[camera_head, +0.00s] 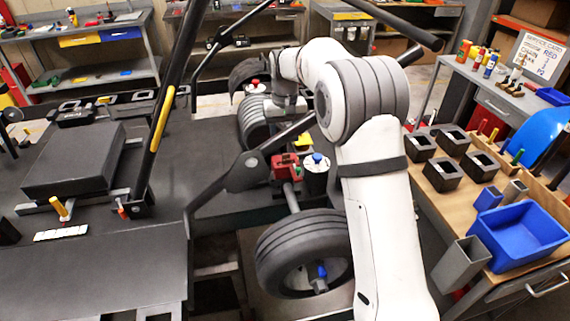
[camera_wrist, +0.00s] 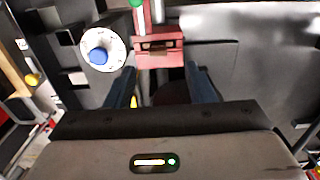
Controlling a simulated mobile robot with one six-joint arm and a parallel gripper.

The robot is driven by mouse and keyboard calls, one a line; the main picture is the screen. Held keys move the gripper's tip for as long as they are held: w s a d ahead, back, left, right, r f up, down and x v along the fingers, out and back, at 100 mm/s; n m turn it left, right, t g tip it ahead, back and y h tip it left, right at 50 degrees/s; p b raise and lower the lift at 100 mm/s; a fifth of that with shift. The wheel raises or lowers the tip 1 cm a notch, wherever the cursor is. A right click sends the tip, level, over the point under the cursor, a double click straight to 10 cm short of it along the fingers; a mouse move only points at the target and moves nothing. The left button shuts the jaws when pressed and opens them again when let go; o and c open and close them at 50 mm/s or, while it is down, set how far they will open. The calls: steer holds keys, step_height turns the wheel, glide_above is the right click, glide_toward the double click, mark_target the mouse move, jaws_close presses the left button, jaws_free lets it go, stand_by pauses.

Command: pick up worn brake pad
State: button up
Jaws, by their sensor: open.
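A red brake caliper (camera_head: 285,166) sits by the wheel axle, left of a white round reservoir with a blue cap (camera_head: 317,160). In the wrist view the caliper (camera_wrist: 160,57) lies just beyond my fingertips. A thin brownish strip (camera_wrist: 158,45) shows in its slot; it may be the worn brake pad, but I cannot tell for sure. My gripper (camera_wrist: 161,80) is open, its two dark blue fingers apart on either side of the caliper's near side. Nothing is visibly held. In the head view my arm hides most of the gripper.
A front wheel (camera_head: 303,250) stands below the caliper, and dark kart tubes rise to its left. The right bench (camera_head: 440,225) carries black square holders (camera_head: 443,174), a blue bin (camera_head: 518,236) and a grey box (camera_head: 461,268). A dark seat-like block (camera_head: 75,160) lies left.

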mark_target(286, 154)
step_height(286, 154, down, 8)
steer(key=p, duration=0.2)
steer(key=shift+d+r+p, duration=0.1)
steer(key=shift+d+p, duration=0.05)
steer(key=shift+p, duration=0.15)
steer(key=shift+c, duration=0.2)
jaws_close()
steer(key=shift+r, duration=0.1)
